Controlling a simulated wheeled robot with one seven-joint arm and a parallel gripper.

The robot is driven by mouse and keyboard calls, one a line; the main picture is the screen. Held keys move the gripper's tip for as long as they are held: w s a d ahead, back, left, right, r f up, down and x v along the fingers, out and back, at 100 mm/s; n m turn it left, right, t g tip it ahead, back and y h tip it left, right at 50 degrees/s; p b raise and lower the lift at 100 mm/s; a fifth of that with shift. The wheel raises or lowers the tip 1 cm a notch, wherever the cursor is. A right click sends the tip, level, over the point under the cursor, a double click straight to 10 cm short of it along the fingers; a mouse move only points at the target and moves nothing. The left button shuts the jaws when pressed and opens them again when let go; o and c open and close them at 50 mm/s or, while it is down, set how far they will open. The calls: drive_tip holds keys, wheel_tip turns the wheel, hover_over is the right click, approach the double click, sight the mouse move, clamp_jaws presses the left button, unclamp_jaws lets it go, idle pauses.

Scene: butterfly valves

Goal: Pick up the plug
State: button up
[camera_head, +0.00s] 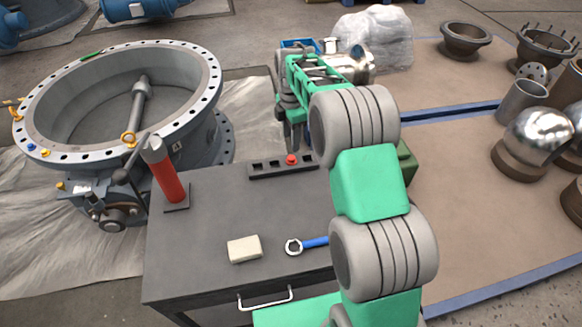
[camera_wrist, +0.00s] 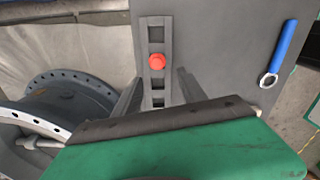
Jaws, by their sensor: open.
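A small red plug (camera_head: 291,159) sits in a dark strip (camera_head: 268,169) with several square holes, near the back edge of the grey cabinet top. It also shows in the wrist view as a red knob (camera_wrist: 157,61) near the upper end of the strip. My gripper (camera_head: 291,135) is above the strip, close to the plug in the head view. In the wrist view my gripper (camera_wrist: 158,88) is open, with one finger on each side of the strip and nothing between them. The plug appears beyond the fingertips. Its lower part is hidden in the strip.
On the grey cabinet (camera_head: 220,215) lie a beige block (camera_head: 244,249) and a blue-handled ring wrench (camera_head: 308,244). A red cylinder (camera_head: 168,178) stands at its left corner. A large flanged valve (camera_head: 120,95) is to the left. The cabinet's middle is clear.

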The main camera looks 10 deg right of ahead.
sight(292, 157)
drive_tip(key=shift+n, duration=0.3)
drive_tip(key=f, duration=0.8)
drive_tip(key=shift+w+d+f, duration=0.15)
drive_tip(key=shift+w+f, duration=0.15)
drive_tip(key=shift+w, duration=0.05)
drive_tip(key=shift+c, duration=0.3)
clamp_jaws()
